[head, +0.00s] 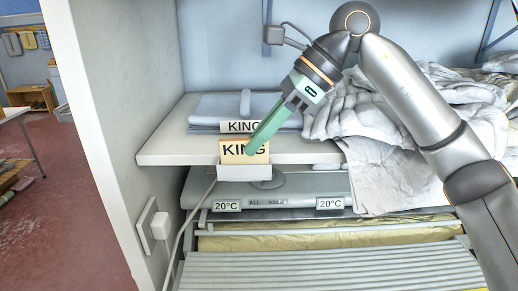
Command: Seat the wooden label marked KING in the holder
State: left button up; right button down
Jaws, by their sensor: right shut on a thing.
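The wooden label marked KING (236,152) is a pale tan plate standing upright at the front edge of the shelf. My right gripper (257,147) comes down from the upper right and is shut on the label at its right side, with the green fingers covering part of the lettering. The white holder (244,173) is on the shelf's front edge directly under the label. The label's lower edge meets the holder's top in this view; I cannot tell how deep it sits. My left gripper is not in view.
A white KING sign (238,127) stands behind, before folded blue-grey linen (210,108) on the white shelf (180,146). Crumpled white sheets (380,110) fill the shelf's right. The ironer (310,190) with two 20°C displays lies below. A white cable (189,220) hangs at left.

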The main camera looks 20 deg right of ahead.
jog(key=shift+w+f, duration=0.25)
jog(key=shift+f, duration=0.1)
jog(key=shift+s, duration=0.15)
jog(key=shift+f, duration=0.15)
jog(key=c, duration=0.9)
grip_release()
jog(key=shift+c, duration=0.2)
jog(key=shift+d+r, duration=0.1)
jog(key=shift+r, duration=0.5)
jog(key=v, duration=0.7)
jog(key=shift+p, duration=0.35)
jog(key=shift+d, duration=0.1)
